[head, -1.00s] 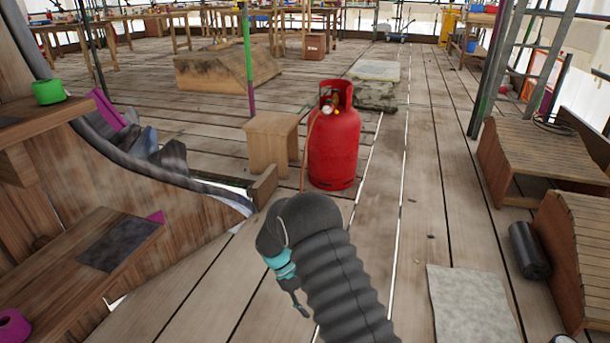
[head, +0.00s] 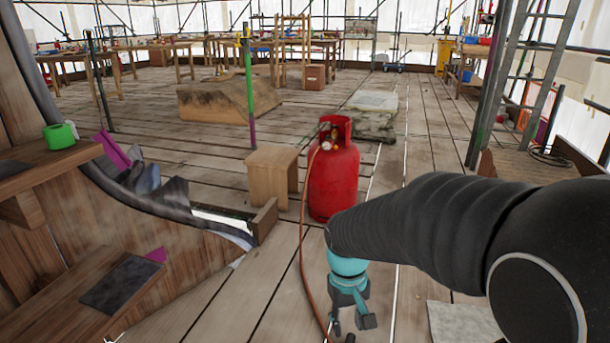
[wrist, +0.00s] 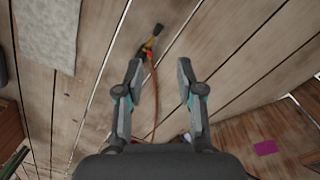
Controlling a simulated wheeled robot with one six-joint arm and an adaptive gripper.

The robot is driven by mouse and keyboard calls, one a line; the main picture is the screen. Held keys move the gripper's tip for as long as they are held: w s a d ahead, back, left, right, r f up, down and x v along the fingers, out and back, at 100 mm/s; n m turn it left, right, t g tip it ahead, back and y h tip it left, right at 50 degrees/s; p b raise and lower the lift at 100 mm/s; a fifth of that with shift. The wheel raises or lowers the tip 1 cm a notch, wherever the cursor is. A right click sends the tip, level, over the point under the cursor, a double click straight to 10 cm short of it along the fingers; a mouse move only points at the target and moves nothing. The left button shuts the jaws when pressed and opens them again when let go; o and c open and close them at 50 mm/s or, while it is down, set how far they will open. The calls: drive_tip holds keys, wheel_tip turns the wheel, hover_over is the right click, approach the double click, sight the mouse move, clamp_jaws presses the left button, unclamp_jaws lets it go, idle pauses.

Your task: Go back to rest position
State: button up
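My gripper (head: 351,328) hangs downward below my black arm in the head view, in front of the red gas cylinder. In the wrist view my gripper (wrist: 159,68) has its two fingers spread apart with nothing between the tips. A torch (wrist: 150,42) with a dark head and some yellow lies beyond the fingertips, apparently on the plank floor. An orange-brown hose (wrist: 154,95) runs from it between the fingers. In the head view the hose (head: 302,240) hangs from the cylinder.
The red cylinder (head: 333,180) stands beside a small wooden stool (head: 272,178). A wooden structure with steps (head: 110,285) is on the left. A grey mat (head: 462,323) lies at lower right. Scaffold poles (head: 487,85) rise at right. Open plank floor lies between.

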drive_tip(key=s+d+r+m+t+p, duration=0.1)
drive_tip(key=s+d+r+t+p, duration=0.1)
drive_tip(key=s+r, duration=0.4)
drive_tip(key=s+d+r+m+t+p, duration=0.2)
drive_tip(key=s+d+r+t, duration=0.2)
drive_tip(key=s+r, duration=0.3)
wheel_tip(320, 180, up, 4)
drive_tip(key=shift+s+d+r+y+p, duration=0.2)
drive_tip(key=shift+s+d+y+p, duration=0.1)
drive_tip(key=shift+d+y, duration=0.15)
